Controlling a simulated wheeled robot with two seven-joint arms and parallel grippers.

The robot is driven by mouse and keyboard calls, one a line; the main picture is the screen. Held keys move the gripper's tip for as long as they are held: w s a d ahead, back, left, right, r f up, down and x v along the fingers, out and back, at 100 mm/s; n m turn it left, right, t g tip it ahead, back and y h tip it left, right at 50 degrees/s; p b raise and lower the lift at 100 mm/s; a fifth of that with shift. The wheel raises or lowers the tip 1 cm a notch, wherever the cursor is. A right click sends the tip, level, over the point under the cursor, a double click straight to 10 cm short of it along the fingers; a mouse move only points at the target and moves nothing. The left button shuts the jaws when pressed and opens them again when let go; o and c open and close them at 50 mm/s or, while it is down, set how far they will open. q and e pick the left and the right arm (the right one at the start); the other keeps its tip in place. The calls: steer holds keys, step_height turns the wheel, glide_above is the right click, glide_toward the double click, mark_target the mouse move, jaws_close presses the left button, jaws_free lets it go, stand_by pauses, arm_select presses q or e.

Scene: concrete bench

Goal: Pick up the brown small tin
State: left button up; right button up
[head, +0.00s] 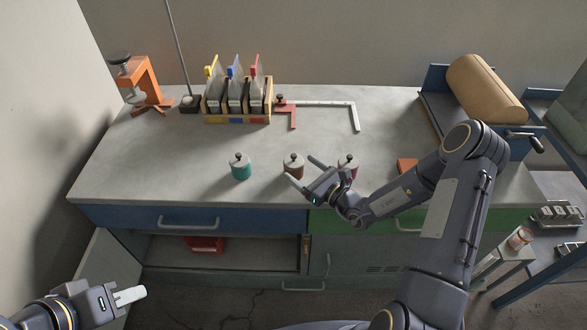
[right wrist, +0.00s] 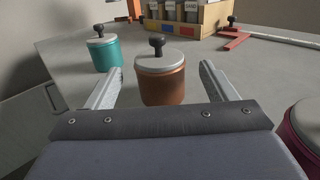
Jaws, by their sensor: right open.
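The brown small tin (head: 293,170) stands upright on the bench top near its front edge, with a grey lid and dark knob. In the right wrist view the tin (right wrist: 160,82) is centred just ahead of my fingers. My right gripper (head: 304,172) is open and low over the bench, its fingers pointing toward the tin from its right front side. In the right wrist view the gripper (right wrist: 158,88) has one finger to each side of the tin's line, with gaps on both sides. My left gripper (head: 128,295) is at the lower left, away from the bench top; its opening is unclear.
A teal tin (head: 241,169) stands left of the brown one. A magenta tin (head: 348,163) stands to the right, partly behind my right arm. A wooden rack (head: 238,118), a red and a white square (head: 330,103) and an orange clamp (head: 143,84) are farther back.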

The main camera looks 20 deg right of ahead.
mark_target(289, 159)
steer(key=p+x, duration=0.1)
steer(key=x, duration=0.5)
steer(key=c, duration=1.2)
